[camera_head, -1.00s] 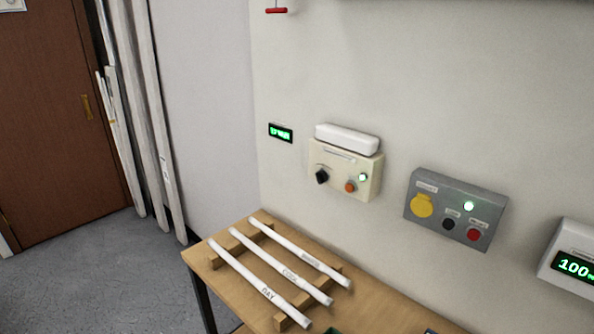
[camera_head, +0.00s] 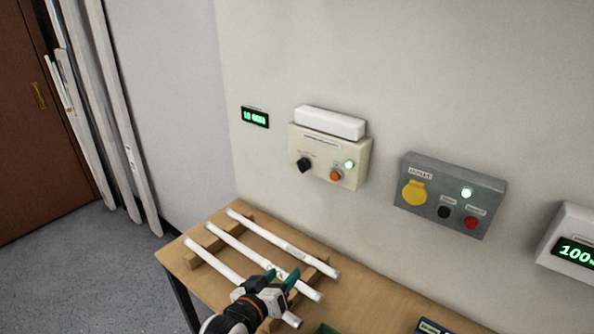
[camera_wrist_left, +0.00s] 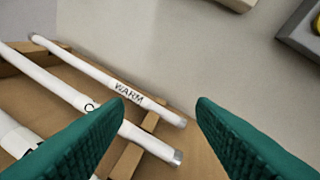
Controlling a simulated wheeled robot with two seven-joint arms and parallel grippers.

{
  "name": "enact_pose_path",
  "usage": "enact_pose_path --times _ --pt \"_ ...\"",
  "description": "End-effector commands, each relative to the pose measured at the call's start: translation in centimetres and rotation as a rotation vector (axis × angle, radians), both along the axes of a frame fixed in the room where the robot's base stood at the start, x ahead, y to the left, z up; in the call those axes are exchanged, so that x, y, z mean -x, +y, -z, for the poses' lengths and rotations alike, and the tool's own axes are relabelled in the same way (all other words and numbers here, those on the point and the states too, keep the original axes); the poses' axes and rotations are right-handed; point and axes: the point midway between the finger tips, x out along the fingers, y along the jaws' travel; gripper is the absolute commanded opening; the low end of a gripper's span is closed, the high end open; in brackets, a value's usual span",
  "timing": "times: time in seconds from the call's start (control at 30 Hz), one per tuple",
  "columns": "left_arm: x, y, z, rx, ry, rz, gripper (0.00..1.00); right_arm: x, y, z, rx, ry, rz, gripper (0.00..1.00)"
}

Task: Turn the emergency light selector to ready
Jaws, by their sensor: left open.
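The emergency light unit is a cream box (camera_head: 330,153) on the wall with a white lamp cover (camera_head: 330,122) on top. Its black selector knob (camera_head: 304,165) is at the lower left of the front, beside an orange button (camera_head: 336,174) and a lit green lamp (camera_head: 349,165). The knob's label is too small to read. My left gripper (camera_head: 283,279) is over the tubes on the table, below the box and apart from it. In the left wrist view its green fingers (camera_wrist_left: 160,125) are wide apart with nothing between them. My right gripper is not in view.
White tubes lie on a wooden rack on the table (camera_head: 200,283); one tube (camera_wrist_left: 115,82) reads WARM. A grey box (camera_head: 450,193) with a yellow socket and a white display box (camera_head: 570,240) hang to the right. A small green display (camera_head: 255,117) hangs left.

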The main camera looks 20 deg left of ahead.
Motion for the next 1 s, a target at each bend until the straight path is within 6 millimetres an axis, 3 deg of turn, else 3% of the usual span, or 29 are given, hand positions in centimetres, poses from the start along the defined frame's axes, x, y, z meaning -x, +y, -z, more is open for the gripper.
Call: enact_pose_path --times 0.1,0.2,0.3,0.57,1.0 --pt "-3.9 0.6 -5.2 0.151 -0.224 -0.043 0.51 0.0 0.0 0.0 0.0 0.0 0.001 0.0" --pt "-5.6 1.2 -8.9 0.261 -0.378 -0.065 0.51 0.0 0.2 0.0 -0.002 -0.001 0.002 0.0" --pt "-6.4 1.7 -11.2 0.332 -0.476 -0.075 0.51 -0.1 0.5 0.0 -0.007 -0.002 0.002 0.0" --pt "-8.2 1.9 -13.1 0.374 -0.532 -0.079 0.51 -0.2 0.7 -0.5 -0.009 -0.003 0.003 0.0" --pt "-16.1 1.2 -15.5 0.369 -0.53 -0.079 0.51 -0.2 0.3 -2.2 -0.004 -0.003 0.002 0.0"
